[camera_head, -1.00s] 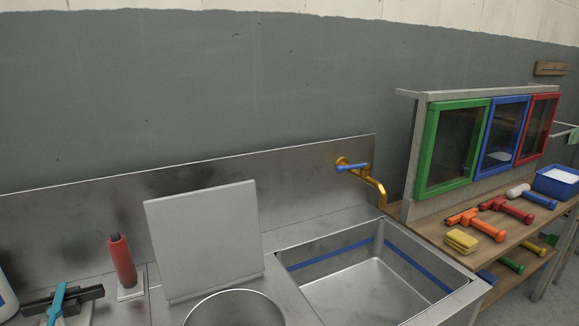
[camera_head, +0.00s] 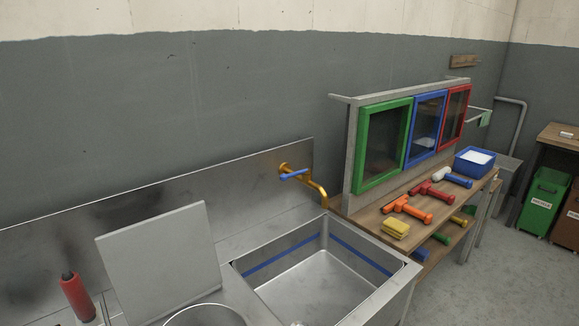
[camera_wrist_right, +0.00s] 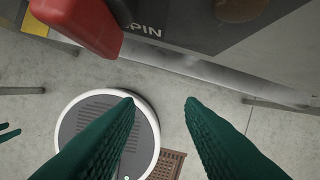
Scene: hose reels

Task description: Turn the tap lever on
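No water shows. Neither gripper is in the head view. In the right wrist view my right gripper (camera_wrist_right: 160,102) is open, its two green fingers apart with floor between them and nothing held. A small dark green shape at that view's left edge may be my left gripper; too little shows to tell.
A tilted grey panel (camera_head: 162,262) stands left of the basin, near a red cylinder (camera_head: 77,297). A red part (camera_wrist_right: 82,22) is close above my right gripper.

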